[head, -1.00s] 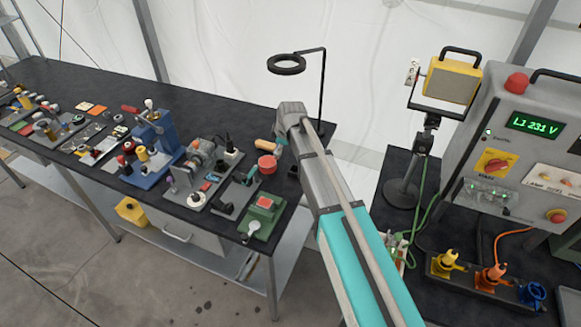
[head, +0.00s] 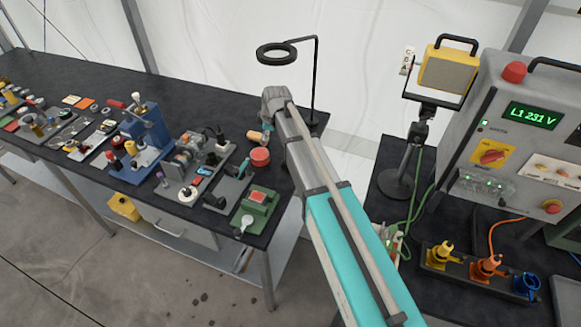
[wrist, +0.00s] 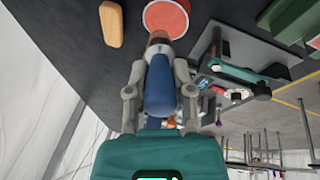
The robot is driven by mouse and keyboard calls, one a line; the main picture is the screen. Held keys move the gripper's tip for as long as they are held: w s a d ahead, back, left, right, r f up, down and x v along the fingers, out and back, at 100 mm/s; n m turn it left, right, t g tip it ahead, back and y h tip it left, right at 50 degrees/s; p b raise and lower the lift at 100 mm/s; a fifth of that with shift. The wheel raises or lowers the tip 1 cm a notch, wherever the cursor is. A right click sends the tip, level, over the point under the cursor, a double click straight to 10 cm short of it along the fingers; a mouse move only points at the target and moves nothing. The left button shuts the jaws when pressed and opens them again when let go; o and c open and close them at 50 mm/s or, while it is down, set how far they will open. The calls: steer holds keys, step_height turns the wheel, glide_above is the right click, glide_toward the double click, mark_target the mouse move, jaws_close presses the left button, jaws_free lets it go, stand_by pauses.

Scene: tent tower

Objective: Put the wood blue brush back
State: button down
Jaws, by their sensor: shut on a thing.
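My gripper (wrist: 160,74) is shut on the blue brush (wrist: 160,90), with one finger on each side of its thick blue handle. The brush's reddish-brown end points away from my palm, towards a round red-topped tin (wrist: 167,16) in the wrist view. I cannot tell whether the two touch. The tin also shows on the dark bench in the head view (head: 260,157). There, my arm hides most of the gripper and the held brush.
A tan wooden piece (wrist: 112,22) lies on the bench beside the tin. A ring lamp (head: 277,53) stands behind my arm. A green box (head: 256,205) and a blue press (head: 146,140) stand on the same bench. A control cabinet (head: 530,150) is at right.

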steer(key=s+d+r+g+h+p, duration=0.1)
steer(key=s+d+r+p, duration=0.1)
steer(key=s+d, duration=0.2)
steer(key=s+d+r+g+h+p, duration=0.1)
steer(key=s+d, duration=0.4)
steer(key=s, duration=0.6)
steer(key=shift+r+m+g+p, duration=0.3)
steer(key=shift+r+g+p, duration=0.2)
steer(key=shift+p, duration=0.35)
steer(key=shift+w+f, duration=0.1)
steer(key=shift+f, duration=0.05)
steer(key=w+a+f+b, duration=0.1)
steer(key=w+f+b, duration=0.8)
steer(key=w, duration=0.4)
steer(key=shift+a, duration=0.2)
steer(key=shift+w+a+f+b, duration=0.1)
steer(key=shift+w+f+b, duration=0.35)
steer(key=shift+f+b, duration=1.5)
steer(key=shift+b, duration=0.05)
